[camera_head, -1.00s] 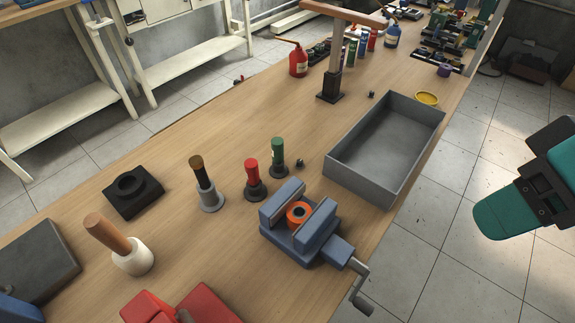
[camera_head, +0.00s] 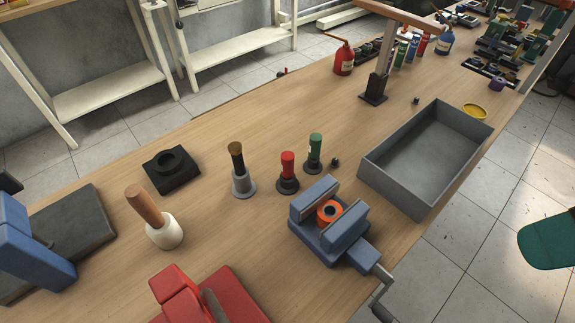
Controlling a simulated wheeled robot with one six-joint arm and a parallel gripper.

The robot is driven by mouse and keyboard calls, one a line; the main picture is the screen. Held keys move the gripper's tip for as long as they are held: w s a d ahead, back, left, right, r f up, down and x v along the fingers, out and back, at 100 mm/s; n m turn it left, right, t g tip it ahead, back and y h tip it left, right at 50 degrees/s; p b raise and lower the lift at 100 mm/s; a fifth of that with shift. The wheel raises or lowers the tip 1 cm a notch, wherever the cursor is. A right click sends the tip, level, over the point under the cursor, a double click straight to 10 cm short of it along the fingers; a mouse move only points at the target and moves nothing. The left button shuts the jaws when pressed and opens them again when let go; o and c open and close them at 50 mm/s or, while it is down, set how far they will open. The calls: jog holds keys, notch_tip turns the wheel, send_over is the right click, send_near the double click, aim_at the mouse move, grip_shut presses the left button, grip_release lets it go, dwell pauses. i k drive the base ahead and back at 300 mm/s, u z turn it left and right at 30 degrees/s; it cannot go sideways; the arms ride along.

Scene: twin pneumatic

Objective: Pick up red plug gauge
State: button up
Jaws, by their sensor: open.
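The red plug gauge (camera_head: 288,164) stands upright in a dark round base on the wooden bench, near the middle of the picture. Its red handle points up. A green gauge (camera_head: 315,148) in a similar dark base stands just behind it to the right. A gauge with a brown top and black shaft (camera_head: 238,160) stands in a grey base to its left. Only a teal rounded part (camera_head: 548,242), probably of my arm, shows at the right edge, well away from the red gauge and beyond the bench. My gripper's fingers are not seen.
A blue vise (camera_head: 318,240) holding an orange ring stands close in front of the red gauge. A grey open tray (camera_head: 385,187) lies to the right. A mallet (camera_head: 160,225), a black block (camera_head: 170,172) and a red tool (camera_head: 225,295) lie leftward.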

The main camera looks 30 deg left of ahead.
aim_at(288, 157)
jog(key=k, duration=0.5)
jog(key=z, duration=1)
jog(key=i, duration=2.3)
jog(key=u, duration=3.85)
